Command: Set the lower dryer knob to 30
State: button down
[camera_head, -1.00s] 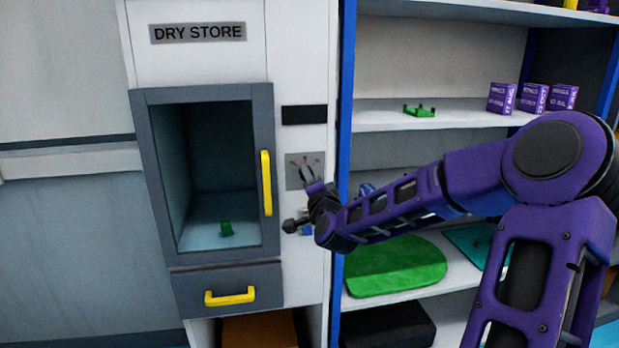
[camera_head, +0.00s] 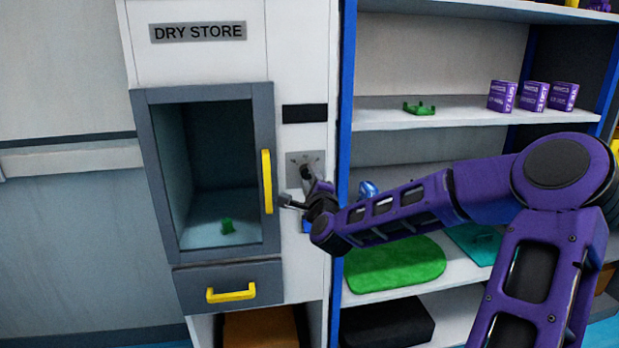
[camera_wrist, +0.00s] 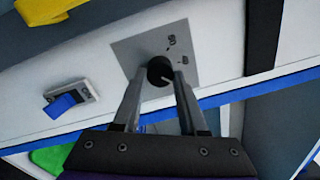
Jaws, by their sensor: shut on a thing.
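The dryer is the white cabinet (camera_head: 190,65) marked DRY STORE, with a grey-framed glass door. Its dark round knob (camera_wrist: 159,71) sits on a square grey plate (camera_wrist: 197,52) right of the door. A light pointer line shows on the knob, and printed numbers beside it are too small to read surely. My gripper (camera_wrist: 160,78) is at the plate, with its two fingers on either side of the knob, shut on it. In the head view my gripper (camera_head: 306,190) partly hides the knob and the lower part of the plate (camera_head: 306,158).
A blue switch (camera_wrist: 62,105) is on the panel near the knob. The yellow door handle (camera_head: 267,182) is just left of my gripper. Shelves on the right hold a green mat (camera_head: 395,263) and purple boxes (camera_head: 503,96). A black display (camera_head: 304,113) is above the plate.

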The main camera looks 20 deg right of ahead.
jog(key=shift+r+m, duration=0.1)
jog(key=shift+m, duration=0.3)
jog(key=shift+c, duration=2.2)
grip_release()
jog(key=shift+s, duration=0.1)
